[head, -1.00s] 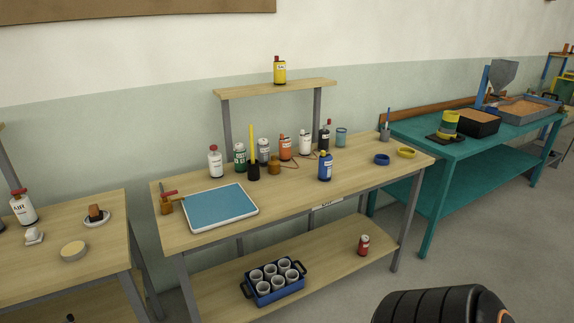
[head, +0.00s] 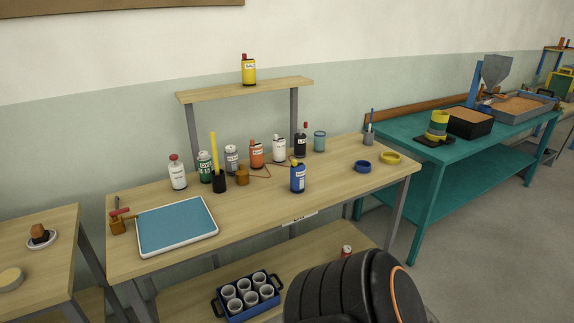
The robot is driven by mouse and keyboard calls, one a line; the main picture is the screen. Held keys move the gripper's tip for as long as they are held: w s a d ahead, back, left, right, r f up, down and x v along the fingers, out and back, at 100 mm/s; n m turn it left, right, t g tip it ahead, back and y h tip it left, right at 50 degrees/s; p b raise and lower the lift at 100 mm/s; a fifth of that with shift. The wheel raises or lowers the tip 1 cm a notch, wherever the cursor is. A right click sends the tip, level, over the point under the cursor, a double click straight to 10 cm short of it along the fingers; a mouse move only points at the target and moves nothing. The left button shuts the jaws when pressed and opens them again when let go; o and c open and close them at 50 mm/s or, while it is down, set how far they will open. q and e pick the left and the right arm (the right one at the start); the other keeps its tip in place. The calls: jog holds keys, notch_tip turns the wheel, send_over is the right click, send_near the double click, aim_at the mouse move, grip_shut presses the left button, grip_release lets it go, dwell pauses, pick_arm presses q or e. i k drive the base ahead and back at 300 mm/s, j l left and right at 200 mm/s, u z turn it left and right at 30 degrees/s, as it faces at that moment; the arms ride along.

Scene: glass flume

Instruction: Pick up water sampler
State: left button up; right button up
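I cannot tell which thing is the water sampler; no label that I can read names one. Candidates on the wooden bench (head: 262,208) are several bottles: a blue one (head: 298,178) near the front, and a white one with a red cap (head: 178,174), a green one (head: 205,168), an orange one (head: 256,155) and a black one (head: 301,142) behind. A yellow bottle (head: 249,71) stands on the raised shelf. Neither gripper shows. Only a black link of my arm with an orange ring fills the bottom right of centre.
A blue-topped tray (head: 178,226) lies at the bench's left front. A blue crate of cups (head: 219,306) and a red can (head: 346,251) are on the lower shelf, the can partly hidden by my arm. A teal table (head: 420,176) stands right. Floor shows between bench and left table.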

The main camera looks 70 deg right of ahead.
aim_at(297, 173)
jog(key=k+l+u, duration=0.1)
jog(key=l, duration=0.2)
jog(key=l+u, duration=0.1)
jog(key=l, duration=0.2)
jog(key=k+l+u, duration=0.1)
jog(key=l, duration=0.2)
jog(key=k+l, duration=0.2)
jog(key=l, duration=0.25)
jog(key=k+l+u, duration=0.1)
jog(key=l, duration=0.35)
jog(key=k+l, duration=0.3)
jog(key=k+l+u, duration=0.15)
jog(key=l, duration=0.4)
